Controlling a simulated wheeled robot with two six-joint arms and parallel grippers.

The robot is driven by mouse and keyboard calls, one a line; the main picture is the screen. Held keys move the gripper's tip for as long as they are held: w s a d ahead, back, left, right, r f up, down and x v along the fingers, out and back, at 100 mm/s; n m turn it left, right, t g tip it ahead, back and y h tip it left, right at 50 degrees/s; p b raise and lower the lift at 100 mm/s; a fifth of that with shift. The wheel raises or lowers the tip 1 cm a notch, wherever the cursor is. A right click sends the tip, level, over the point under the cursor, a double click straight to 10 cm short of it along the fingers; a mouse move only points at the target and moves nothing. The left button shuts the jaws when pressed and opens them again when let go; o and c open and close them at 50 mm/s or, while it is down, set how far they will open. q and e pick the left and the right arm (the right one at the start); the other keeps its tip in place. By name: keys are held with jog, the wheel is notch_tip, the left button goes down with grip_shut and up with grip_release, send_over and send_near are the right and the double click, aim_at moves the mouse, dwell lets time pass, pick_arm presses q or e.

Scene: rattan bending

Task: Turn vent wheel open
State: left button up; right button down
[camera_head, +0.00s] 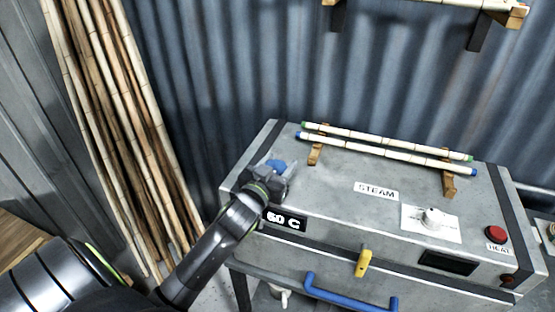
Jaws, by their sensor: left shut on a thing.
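The vent wheel (277,164) is a small blue part on the left end of the grey steam box's top (335,180). Most of it is hidden by my gripper. My left gripper (276,173) reaches in from the lower left and is shut on the wheel. How far the wheel is turned cannot be told. My right gripper is not in view.
Two rattan poles (390,151) rest on wooden brackets across the box top. A white knob (433,217), a red button (496,233), a yellow latch (363,262) and a blue handle (350,298) are on the box. Tall poles (120,120) lean at left.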

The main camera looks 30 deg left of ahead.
pick_arm(q)
jog(key=shift+d+r+m+h+p, duration=0.1)
jog(key=shift+m+h+p, duration=0.2)
jog(key=shift+m+h, duration=0.35)
jog(key=o, duration=1)
jog(key=shift+c, duration=0.2)
jog(key=shift+s+f+b, duration=0.2)
jog(key=shift+s+b, duration=0.1)
jog(key=shift+s, duration=0.2)
jog(key=s+b, duration=0.4)
jog(key=s, duration=1.2)
jog(key=shift+s+d+r, duration=0.15)
jog(key=shift+s+d, duration=0.05)
jog(key=shift+d, duration=0.1)
